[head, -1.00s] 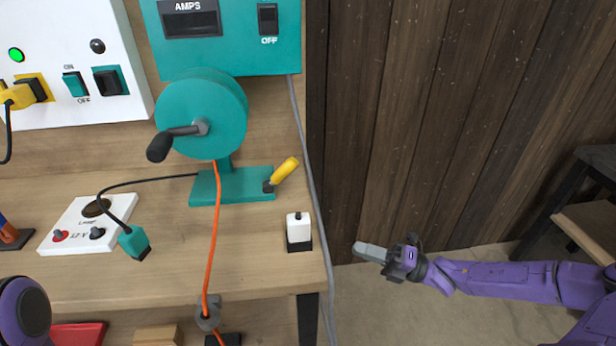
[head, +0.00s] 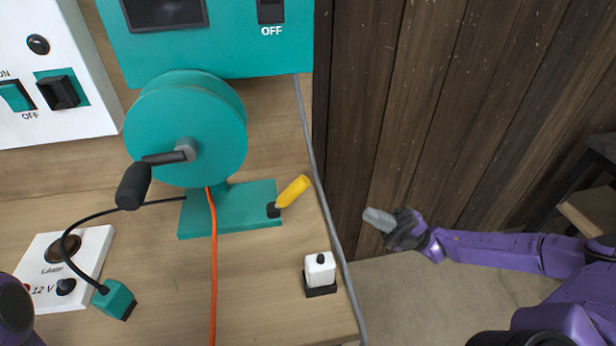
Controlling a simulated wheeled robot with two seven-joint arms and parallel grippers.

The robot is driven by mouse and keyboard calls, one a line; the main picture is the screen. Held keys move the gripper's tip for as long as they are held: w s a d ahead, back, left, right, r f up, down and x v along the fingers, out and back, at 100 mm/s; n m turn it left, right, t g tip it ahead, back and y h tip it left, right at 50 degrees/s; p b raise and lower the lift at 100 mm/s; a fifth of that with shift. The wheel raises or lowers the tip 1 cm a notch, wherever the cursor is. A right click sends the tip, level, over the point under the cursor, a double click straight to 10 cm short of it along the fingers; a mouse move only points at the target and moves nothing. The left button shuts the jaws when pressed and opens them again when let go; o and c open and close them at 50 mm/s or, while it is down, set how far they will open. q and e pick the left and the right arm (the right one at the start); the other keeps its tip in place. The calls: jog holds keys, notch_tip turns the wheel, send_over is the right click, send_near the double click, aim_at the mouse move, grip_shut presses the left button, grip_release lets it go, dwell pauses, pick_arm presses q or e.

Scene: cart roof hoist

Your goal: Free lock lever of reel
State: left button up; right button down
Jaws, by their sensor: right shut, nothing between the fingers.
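The teal reel (head: 185,128) stands on a teal base plate (head: 236,217) on the wooden bench, with a black-handled crank (head: 135,185) on its front. The lock lever (head: 293,191) is a yellow handle on a black pivot at the base plate's right end. It tilts up to the right. An orange cord (head: 213,270) hangs down from the reel. My right gripper (head: 375,217) is shut and empty, off the bench's right edge and to the right of the lever, apart from it. My left gripper is not in view; only a purple part of my arm shows at the lower left.
A small white block with a black base (head: 320,273) stands near the bench's right edge. A grey cable (head: 325,200) runs down along that edge. A teal box (head: 225,45) is above the reel. A white 12 V lamp box (head: 65,268) and teal plug (head: 115,299) lie at left.

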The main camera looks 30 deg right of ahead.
jog(key=p, duration=0.4)
send_near(288, 197)
jog(key=r, duration=0.1)
jog(key=w+r, duration=0.2)
jog(key=r, duration=0.1)
jog(key=shift+w+a+r, duration=0.1)
jog(key=shift+w+a, duration=0.05)
jog(key=shift+w+a+r, duration=0.1)
jog(key=shift+w+a, duration=0.15)
jog(key=shift+a, duration=0.1)
